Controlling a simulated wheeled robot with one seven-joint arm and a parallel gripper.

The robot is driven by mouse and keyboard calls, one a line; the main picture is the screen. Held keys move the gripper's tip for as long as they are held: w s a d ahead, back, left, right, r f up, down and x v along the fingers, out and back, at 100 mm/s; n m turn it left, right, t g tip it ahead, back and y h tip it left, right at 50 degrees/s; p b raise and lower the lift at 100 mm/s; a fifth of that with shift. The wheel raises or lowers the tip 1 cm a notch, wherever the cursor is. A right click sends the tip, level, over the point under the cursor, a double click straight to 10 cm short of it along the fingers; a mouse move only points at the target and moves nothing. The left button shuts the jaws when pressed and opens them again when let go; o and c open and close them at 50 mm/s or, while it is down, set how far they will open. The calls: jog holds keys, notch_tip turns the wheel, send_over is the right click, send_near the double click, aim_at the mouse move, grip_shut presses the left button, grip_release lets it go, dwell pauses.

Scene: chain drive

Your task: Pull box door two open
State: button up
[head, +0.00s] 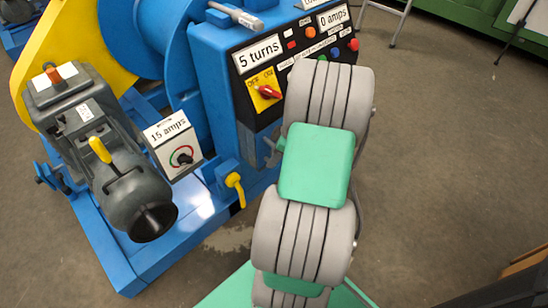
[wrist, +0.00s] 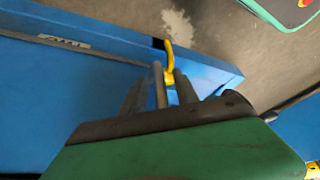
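The blue control box (head: 207,78) with its black panel stands at top centre in the head view, partly behind my arm. I cannot tell which part is door two. In the wrist view, blue surfaces (wrist: 60,95) fill the left side. My gripper (wrist: 160,90) shows there with two grey fingers apart. A thin grey rod (wrist: 159,84) shows between the fingers; I cannot tell whether they touch it. A yellow lever (wrist: 169,64) shows just beyond the fingers. It also shows in the head view (head: 235,188), low on the blue machine. My arm hides the fingertips in the head view.
A grey motor (head: 130,185) and a box labelled 15 amps (head: 175,144) stand on the blue base frame (head: 112,255) at left. A yellow guard (head: 75,45) and blue drum (head: 145,35) are behind. Open concrete floor (head: 440,170) lies at right.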

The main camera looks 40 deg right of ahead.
grip_shut()
dwell(0.3)
dwell(1.1)
